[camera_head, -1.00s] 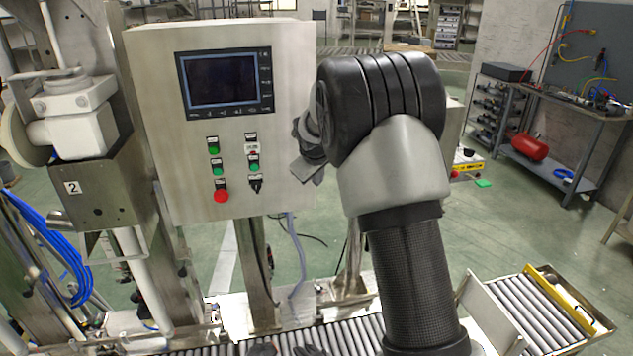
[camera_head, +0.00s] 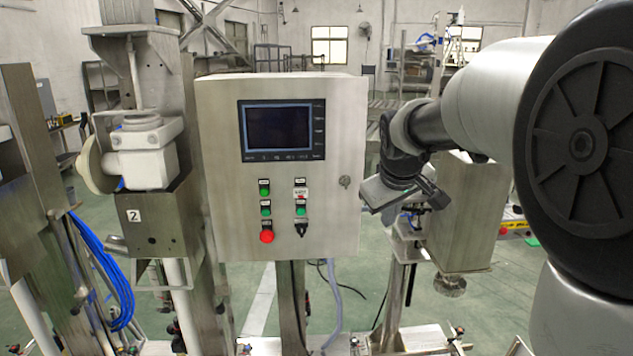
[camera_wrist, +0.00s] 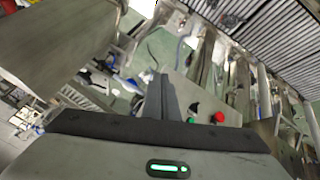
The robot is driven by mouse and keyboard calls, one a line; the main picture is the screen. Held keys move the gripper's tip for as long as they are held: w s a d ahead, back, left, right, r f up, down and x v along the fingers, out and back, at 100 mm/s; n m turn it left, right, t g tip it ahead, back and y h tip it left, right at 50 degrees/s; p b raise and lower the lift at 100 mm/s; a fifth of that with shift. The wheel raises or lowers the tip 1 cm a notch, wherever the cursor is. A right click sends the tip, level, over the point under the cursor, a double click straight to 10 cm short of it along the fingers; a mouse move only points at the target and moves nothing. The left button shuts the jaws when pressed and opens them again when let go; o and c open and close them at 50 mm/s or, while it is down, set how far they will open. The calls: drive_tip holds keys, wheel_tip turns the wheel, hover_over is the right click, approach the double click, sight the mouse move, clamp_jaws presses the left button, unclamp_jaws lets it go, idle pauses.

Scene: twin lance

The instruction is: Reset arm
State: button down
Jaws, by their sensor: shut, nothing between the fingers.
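My gripper (camera_head: 432,200) is at the end of my arm on the right of the head view, beside the right edge of the control cabinet. It is shut and holds nothing. In the wrist view my gripper (camera_wrist: 161,82) shows as closed grey fingers standing up from the dark mount. My arm's large black joint and grey links fill the right side of the head view.
The steel control cabinet (camera_head: 279,210) has a dark screen (camera_head: 277,130) and a red button (camera_head: 267,237). A white motor unit (camera_head: 145,160) and blue hoses (camera_head: 112,275) are at left. A smaller metal box (camera_head: 465,220) stands behind my gripper.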

drive_tip(key=s+a+f+m, duration=0.1)
drive_tip(key=s+a+m, duration=0.1)
drive_tip(key=s, duration=1.2)
drive_tip(key=s+a+f+m+g+y, duration=0.1)
drive_tip(key=s+a+m, duration=0.1)
drive_tip(key=s, duration=1.3)
drive_tip(key=shift+s+a+f, duration=0.15)
drive_tip(key=shift+a+f, duration=0.05)
drive_tip(key=shift+a, duration=0.25)
